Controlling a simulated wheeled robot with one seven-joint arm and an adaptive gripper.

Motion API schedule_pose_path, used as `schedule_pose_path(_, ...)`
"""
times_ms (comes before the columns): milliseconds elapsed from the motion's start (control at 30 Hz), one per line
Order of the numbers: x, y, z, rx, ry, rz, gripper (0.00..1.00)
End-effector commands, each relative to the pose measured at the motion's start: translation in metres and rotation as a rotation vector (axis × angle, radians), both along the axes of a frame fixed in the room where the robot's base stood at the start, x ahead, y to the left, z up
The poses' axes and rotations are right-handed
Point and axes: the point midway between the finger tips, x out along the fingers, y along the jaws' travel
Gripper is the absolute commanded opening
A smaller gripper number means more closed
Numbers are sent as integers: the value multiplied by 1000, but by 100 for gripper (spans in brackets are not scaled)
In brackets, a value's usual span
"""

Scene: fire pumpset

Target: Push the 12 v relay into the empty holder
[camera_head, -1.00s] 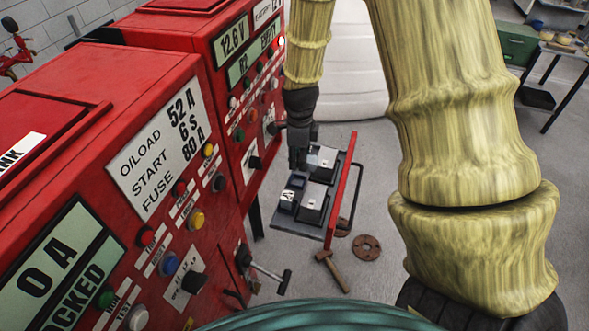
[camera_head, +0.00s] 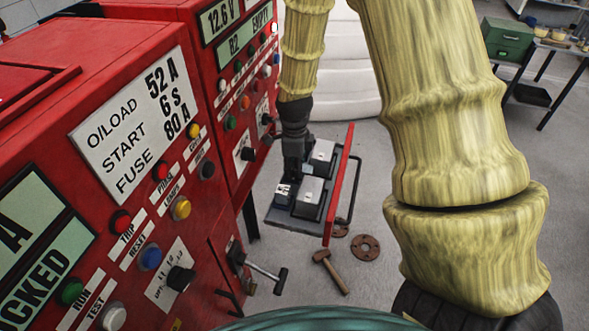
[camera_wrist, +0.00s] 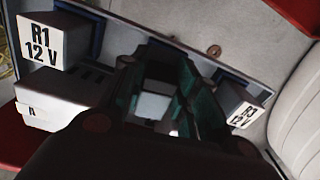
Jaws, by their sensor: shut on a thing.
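My gripper (camera_head: 292,177) points down over the left side of the relay tray (camera_head: 290,221). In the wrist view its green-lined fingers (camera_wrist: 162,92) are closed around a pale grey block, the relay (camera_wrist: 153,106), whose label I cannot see. The gripper hides the empty holder, and I cannot tell how far the relay is inside it. A seated relay marked R1 12 V (camera_wrist: 42,42) is at the left in the wrist view. Another, marked R3 12 V (camera_wrist: 240,108), is at the right.
A smaller labelled block (camera_head: 283,191) stands on the tray beside my gripper. Red control cabinets (camera_head: 130,160) stand close on the left. A red panel (camera_head: 342,180) with a black handle edges the tray's right side. A hammer (camera_head: 330,270) lies on the floor.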

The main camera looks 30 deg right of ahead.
Motion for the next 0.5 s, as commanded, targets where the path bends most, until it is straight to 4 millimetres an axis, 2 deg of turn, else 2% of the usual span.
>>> schedule_pose_path(300, 0, 0, -3, 0, 0, 1, 1)
schedule_pose_path(333, 0, 0, -3, 0, 0, 1, 32)
schedule_pose_path(433, 0, 0, -3, 0, 0, 1, 50)
schedule_pose_path(500, 0, 0, -3, 0, 0, 1, 52)
